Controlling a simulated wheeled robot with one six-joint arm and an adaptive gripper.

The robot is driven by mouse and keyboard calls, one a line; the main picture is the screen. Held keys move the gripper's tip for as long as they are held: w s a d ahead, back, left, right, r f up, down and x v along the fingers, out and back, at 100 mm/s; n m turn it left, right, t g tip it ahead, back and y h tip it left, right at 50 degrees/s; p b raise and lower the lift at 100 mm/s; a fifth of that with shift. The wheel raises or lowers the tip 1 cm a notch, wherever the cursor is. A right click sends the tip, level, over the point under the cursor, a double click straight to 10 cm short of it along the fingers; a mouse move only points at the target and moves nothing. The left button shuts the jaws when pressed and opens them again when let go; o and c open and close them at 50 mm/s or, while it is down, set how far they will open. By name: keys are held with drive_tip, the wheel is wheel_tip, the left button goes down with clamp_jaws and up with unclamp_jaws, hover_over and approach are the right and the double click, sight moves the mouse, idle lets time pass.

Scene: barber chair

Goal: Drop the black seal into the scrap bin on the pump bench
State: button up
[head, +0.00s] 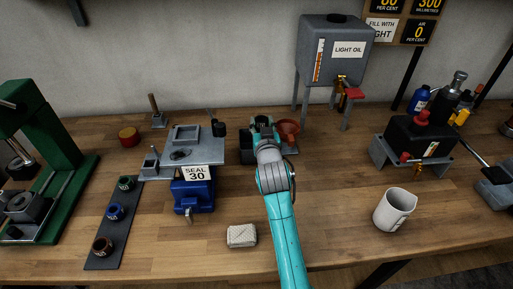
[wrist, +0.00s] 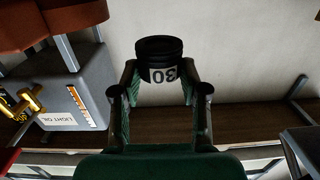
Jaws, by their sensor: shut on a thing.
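My gripper (head: 262,124) is over the back middle of the bench in the head view. In the wrist view its two fingers (wrist: 158,92) are shut on the black seal (wrist: 159,48), a ribbed black piece with a white "30" mark shown upside down. The seal is held at the fingertips; in the head view it is small and hard to make out. No container carries a readable scrap bin label. A dark box (head: 232,152) sits just left of my gripper, partly hidden by it. A white handled cup (head: 393,210) stands upright at the right front of the bench.
A red-brown funnel (head: 289,130) is close right of my gripper. The grey light oil tank (head: 336,48) stands behind it. A blue vise (head: 193,195) with a "SEAL 30" card is left. A folded cloth (head: 241,236) lies in front. Bare wood lies right of my arm.

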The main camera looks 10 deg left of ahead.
drive_tip(key=shift+f, duration=0.2)
drive_tip(key=o, duration=1)
drive_tip(key=shift+s, duration=0.1)
drive_tip(key=v, duration=1.1)
drive_tip(key=shift+s+d, duration=0.15)
drive_tip(key=shift+s, duration=0.25)
